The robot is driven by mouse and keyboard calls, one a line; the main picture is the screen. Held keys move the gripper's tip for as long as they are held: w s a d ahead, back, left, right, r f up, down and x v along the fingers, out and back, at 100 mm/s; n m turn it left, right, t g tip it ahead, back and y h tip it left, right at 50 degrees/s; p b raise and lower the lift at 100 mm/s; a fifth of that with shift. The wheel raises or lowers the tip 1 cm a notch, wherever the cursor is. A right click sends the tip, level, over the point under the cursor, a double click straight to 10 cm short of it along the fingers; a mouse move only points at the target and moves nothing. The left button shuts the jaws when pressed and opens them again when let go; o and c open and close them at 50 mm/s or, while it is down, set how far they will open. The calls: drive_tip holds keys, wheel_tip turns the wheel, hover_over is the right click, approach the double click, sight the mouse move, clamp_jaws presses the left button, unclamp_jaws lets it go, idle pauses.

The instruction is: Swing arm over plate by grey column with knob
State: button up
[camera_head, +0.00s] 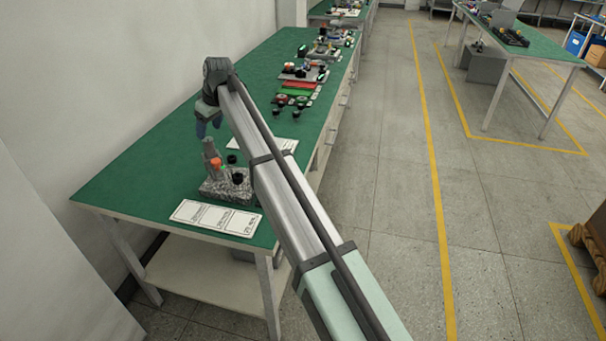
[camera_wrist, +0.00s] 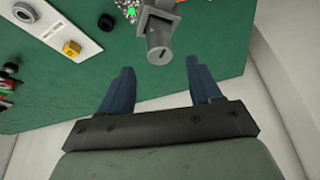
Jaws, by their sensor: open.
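A grey column (camera_head: 211,150) stands upright on a speckled grey plate (camera_head: 213,192) near the front of the green bench. An orange-red part (camera_head: 216,163) sits beside the column, and a black knob (camera_head: 237,178) is on the plate's right. In the wrist view, the grey column (camera_wrist: 160,42) shows from above, with a slotted round end and a bit of speckled plate behind it. My gripper (camera_head: 206,129) is open and empty above and behind the column. Its blue fingers (camera_wrist: 159,64) are spread, with the column beyond the gap between them. The swing arm cannot be told apart clearly.
A white printed card (camera_head: 216,218) lies in front of the plate on the green bench (camera_head: 130,180). Several small parts lie farther back. A wall runs along the left.

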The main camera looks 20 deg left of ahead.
drive_tip(key=w+v, duration=0.1)
drive_tip(key=v, duration=0.7)
drive_tip(key=w+d+f+m, duration=0.1)
drive_tip(key=d+f+m, duration=0.2)
drive_tip(key=d+f, duration=0.8)
drive_tip(key=w+d+f+m+h, duration=0.1)
drive_tip(key=w+d+f+m, duration=0.1)
drive_tip(key=d+f, duration=1)
drive_tip(key=d, duration=0.2)
drive_tip(key=shift+w+d+m+h, duration=0.25)
drive_tip(key=shift+w+m+h, duration=0.05)
drive_tip(key=shift+m, duration=0.1)
